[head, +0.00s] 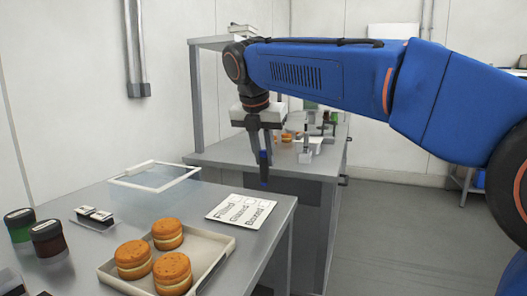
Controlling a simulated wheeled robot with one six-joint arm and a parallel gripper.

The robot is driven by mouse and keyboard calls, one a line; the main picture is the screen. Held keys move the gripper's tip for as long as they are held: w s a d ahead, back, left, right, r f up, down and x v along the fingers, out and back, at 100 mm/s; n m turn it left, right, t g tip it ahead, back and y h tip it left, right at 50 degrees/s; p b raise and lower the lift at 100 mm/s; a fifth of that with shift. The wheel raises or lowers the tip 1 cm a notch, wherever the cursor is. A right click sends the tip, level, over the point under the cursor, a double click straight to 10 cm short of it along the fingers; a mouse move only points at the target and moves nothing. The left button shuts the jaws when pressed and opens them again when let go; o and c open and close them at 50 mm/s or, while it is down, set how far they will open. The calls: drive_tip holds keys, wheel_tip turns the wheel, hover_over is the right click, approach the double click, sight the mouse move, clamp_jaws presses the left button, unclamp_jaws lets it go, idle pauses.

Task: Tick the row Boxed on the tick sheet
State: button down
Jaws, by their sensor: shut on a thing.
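The tick sheet (243,209) is a white card lying near the right edge of the front metal table. It shows the rows Filled, Glazed and Boxed, each with a box beside it; Boxed is the row nearest the table's right edge. The boxes are too small for me to tell whether any is marked. My gripper (263,150) points down above and behind the sheet, apart from it. It is shut on a dark blue pen (264,168), held upright with its tip down.
A tray (216,238) with three filled rounds (168,233) stands in front of the sheet. A clear-lidded container (155,176) lies behind left. Two dark jars (47,238) stand at the left. A second bench (220,155) with more items stands behind.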

sight(264, 181)
drive_tip(key=shift+f, duration=2.45)
drive_tip(key=shift+f, duration=0.55)
idle(0.4)
drive_tip(key=shift+r, duration=0.1)
drive_tip(key=shift+r, duration=3.45)
